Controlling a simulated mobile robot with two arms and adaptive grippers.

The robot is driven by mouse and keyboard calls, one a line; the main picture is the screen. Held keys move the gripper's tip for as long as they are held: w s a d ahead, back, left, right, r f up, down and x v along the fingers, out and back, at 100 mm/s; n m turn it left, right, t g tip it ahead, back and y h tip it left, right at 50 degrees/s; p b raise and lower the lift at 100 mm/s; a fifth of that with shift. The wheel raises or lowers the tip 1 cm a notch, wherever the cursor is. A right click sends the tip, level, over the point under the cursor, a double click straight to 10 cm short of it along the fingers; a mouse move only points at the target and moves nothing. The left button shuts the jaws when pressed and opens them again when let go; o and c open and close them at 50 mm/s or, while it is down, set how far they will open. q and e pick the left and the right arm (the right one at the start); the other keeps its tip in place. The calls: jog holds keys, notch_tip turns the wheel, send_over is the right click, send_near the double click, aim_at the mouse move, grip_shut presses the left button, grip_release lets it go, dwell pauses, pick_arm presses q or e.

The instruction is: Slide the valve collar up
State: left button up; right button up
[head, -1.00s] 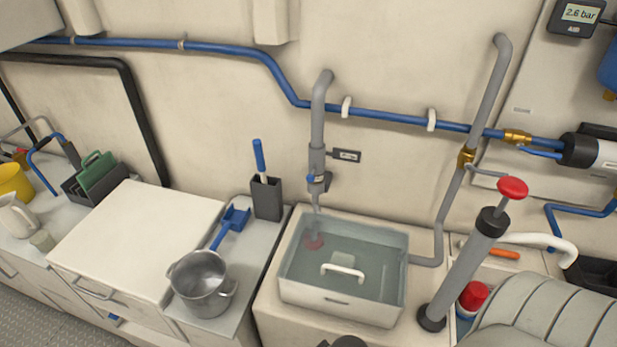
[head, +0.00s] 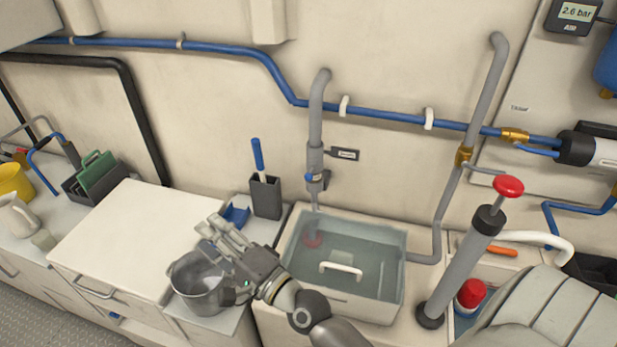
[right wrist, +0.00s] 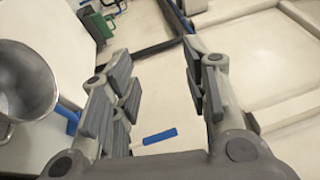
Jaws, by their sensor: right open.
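A grey pipe (head: 318,110) comes down the wall above the sink. Low on it is a wider grey collar (head: 315,158) with a blue part (head: 311,177) just below and a small dark label beside it. My right gripper (head: 211,234) is open and empty in the head view, over the pot and the counter edge, left of and below the collar and well apart from it. Its two spread fingers also show in the right wrist view (right wrist: 156,62), with nothing between them; I cannot make out the collar there. My left gripper is not in view.
A metal pot (head: 200,276) sits beside the right gripper. A dark holder (head: 266,198) with a blue-handled tool stands left of the pipe. The water-filled sink (head: 300,290) is below it. A red-topped pump (head: 466,262) stands right. A blue pipe (head: 385,116) crosses the wall behind.

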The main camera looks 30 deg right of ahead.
jog(key=w+d+r+m+t+h, duration=0.35)
jog(key=d+m+h, duration=0.25)
jog(key=m, duration=0.4)
jog(key=m+g+h, duration=1)
jog(key=m+h, duration=0.4)
jog(key=m, duration=0.9)
send_near(308, 178)
jog(key=shift+h, duration=0.3)
jog(key=p+x, duration=0.1)
jog(key=x, duration=0.3)
jog(key=p+x, duration=0.2)
jog(key=x, duration=0.3)
jog(key=shift+w+f+p, duration=0.25)
jog(key=shift+p, duration=0.05)
jog(key=shift+w+d+f, duration=0.1)
jog(key=shift+w+d, duration=0.25)
jog(key=shift+d, duration=0.15)
grip_shut()
